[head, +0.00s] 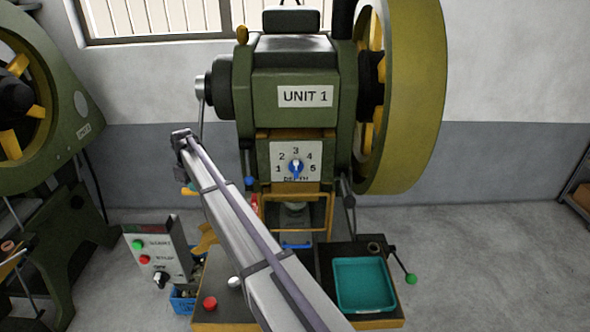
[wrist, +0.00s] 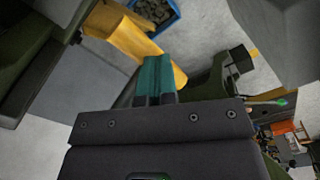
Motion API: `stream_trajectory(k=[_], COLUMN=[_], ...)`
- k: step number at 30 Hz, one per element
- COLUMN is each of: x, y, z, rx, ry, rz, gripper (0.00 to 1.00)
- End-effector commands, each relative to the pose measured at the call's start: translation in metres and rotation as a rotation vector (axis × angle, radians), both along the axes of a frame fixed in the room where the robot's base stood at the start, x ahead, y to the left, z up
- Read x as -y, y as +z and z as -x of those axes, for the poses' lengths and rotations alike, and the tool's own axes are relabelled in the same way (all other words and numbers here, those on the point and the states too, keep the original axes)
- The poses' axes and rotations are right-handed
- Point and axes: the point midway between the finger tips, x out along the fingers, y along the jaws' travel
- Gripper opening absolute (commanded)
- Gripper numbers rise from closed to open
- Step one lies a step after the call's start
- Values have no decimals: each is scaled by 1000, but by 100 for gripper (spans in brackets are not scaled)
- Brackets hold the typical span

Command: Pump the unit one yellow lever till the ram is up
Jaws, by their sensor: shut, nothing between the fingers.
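The green press marked UNIT 1 (head: 305,96) stands in the middle of the head view. My gripper shows in the wrist view as teal fingers (wrist: 153,78), closed together with nothing between them. A yellow part (wrist: 128,38) lies beyond the fingers in the wrist view. The ram's height is not clear, as my arm partly covers the press front.
A control box (head: 155,255) with green and red buttons stands at the lower left. A teal tray (head: 363,285) is at the lower right, near a green-knobbed lever (head: 411,279). Open floor lies to the right.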

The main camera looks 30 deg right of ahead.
Motion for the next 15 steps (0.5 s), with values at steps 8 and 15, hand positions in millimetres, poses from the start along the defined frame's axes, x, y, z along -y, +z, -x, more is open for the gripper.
stream_trajectory(k=[8,15], x=[-2,-7], y=[11,17], z=[7,14], rx=[-2,-2], ry=[-1,-2], rz=[1,1], gripper=[0,0])
